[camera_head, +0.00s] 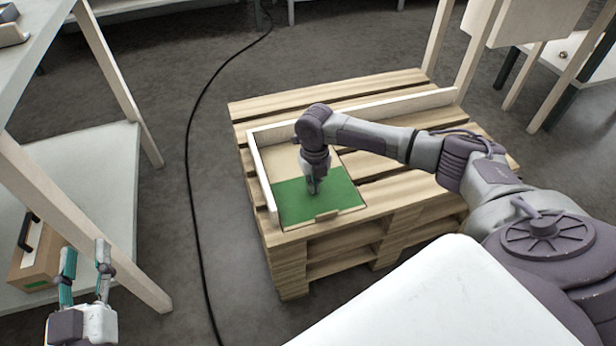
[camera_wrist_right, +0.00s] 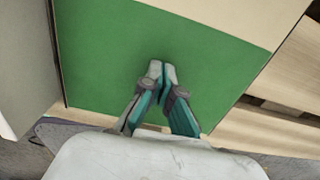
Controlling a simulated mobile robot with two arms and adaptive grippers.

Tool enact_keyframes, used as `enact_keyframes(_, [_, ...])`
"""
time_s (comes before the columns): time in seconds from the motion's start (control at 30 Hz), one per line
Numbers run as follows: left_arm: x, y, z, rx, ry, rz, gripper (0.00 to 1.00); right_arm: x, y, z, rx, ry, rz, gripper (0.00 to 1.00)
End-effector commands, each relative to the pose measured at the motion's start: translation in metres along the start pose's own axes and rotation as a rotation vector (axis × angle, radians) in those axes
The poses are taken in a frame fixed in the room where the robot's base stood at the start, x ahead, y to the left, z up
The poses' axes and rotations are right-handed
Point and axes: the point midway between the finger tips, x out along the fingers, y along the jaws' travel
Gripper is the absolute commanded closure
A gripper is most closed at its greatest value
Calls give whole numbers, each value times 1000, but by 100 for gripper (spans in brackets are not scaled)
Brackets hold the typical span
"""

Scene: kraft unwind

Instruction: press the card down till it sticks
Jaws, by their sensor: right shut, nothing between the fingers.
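A green card (camera_head: 335,196) lies on a tan board or box top (camera_head: 284,160) at the near left corner of a wooden pallet. My right gripper (camera_head: 315,190) points straight down over the middle of the card, its fingers shut and empty. In the right wrist view the closed fingertips (camera_wrist_right: 160,66) are in front of the green card (camera_wrist_right: 205,60); I cannot tell whether they touch it. A small tan tab (camera_head: 327,215) shows at the card's near edge. My left gripper (camera_head: 85,262) is open and empty at the lower left, away from the pallet.
White rails (camera_head: 262,180) edge the left and back of the board on the pallet (camera_head: 400,82). A shelf unit (camera_head: 95,185) with a cardboard box (camera_head: 38,255) stands left. A black cable (camera_head: 190,140) runs across the floor. White-legged furniture stands at the back right.

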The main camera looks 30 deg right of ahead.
Motion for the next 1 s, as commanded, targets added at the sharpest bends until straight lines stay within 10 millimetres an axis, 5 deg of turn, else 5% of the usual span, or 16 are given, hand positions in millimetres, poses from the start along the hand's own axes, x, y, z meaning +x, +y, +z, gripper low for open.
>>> enact_keyframes(1.0, [-1, -1, 8, 1, -39, -2, 60, 3, 0, -2, -1, 5, -2, 100])
